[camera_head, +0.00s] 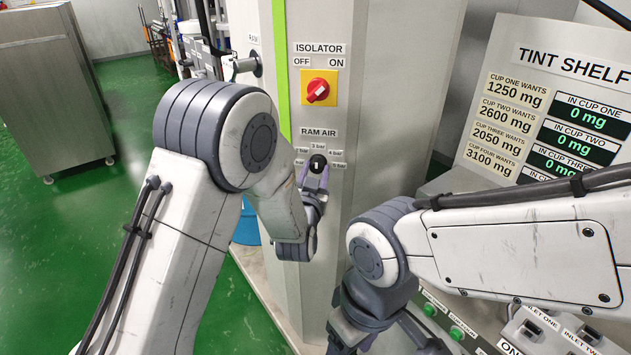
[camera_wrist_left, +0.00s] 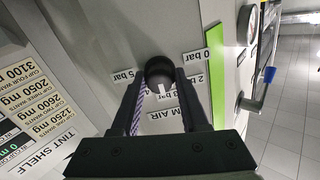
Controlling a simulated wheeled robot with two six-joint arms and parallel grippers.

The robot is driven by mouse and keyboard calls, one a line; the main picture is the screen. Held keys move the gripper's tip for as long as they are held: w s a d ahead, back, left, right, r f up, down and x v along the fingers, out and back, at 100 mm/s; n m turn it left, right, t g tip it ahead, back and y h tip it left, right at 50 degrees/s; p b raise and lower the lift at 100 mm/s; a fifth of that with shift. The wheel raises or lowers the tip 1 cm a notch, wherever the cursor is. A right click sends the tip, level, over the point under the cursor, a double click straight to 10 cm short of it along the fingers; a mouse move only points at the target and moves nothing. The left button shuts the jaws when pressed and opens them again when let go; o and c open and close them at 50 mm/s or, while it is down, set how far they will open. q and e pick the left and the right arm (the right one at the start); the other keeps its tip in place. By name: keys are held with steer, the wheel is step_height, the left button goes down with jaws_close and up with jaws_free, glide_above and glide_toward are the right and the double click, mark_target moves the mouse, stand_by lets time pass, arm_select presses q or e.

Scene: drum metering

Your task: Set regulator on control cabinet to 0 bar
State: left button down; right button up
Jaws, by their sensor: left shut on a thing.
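The regulator is a dark round knob (camera_head: 318,163) under the RAM AIR label (camera_head: 318,132) on the grey control cabinet (camera_head: 385,90). Small bar labels ring it. My left gripper (camera_head: 314,178) is shut on the knob from the front. In the left wrist view the knob (camera_wrist_left: 160,69) sits between the fingertips of my left gripper (camera_wrist_left: 161,82). I cannot tell which value the knob points to. My right gripper (camera_head: 388,347) is partly cut off at the bottom edge.
A red isolator switch (camera_head: 318,90) on a yellow plate sits above the regulator. A tint shelf panel (camera_head: 550,100) stands to the right, with green buttons (camera_head: 430,309) lower down. A steel cabinet (camera_head: 50,90) stands at the left.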

arm_select(q)
steer(key=n+b, duration=0.2)
steer(key=b, duration=0.1)
steer(key=n+b, duration=0.3)
steer(key=b, duration=0.1)
steer(key=n+b, duration=0.3)
steer(key=b, duration=0.1)
steer(key=shift+f, duration=0.3)
steer(key=n+b, duration=0.9)
steer(key=b, duration=0.3)
steer(key=shift+r, duration=0.15)
steer(key=shift+r+n+b, duration=0.2)
steer(key=shift+n+b, duration=1.4)
steer(key=shift+b, duration=0.1)
steer(key=shift+c, duration=2.2)
jaws_free()
steer(key=shift+s, duration=0.15)
steer(key=s+a, duration=0.1)
steer(key=s, duration=0.9)
steer(key=shift+a, duration=0.25)
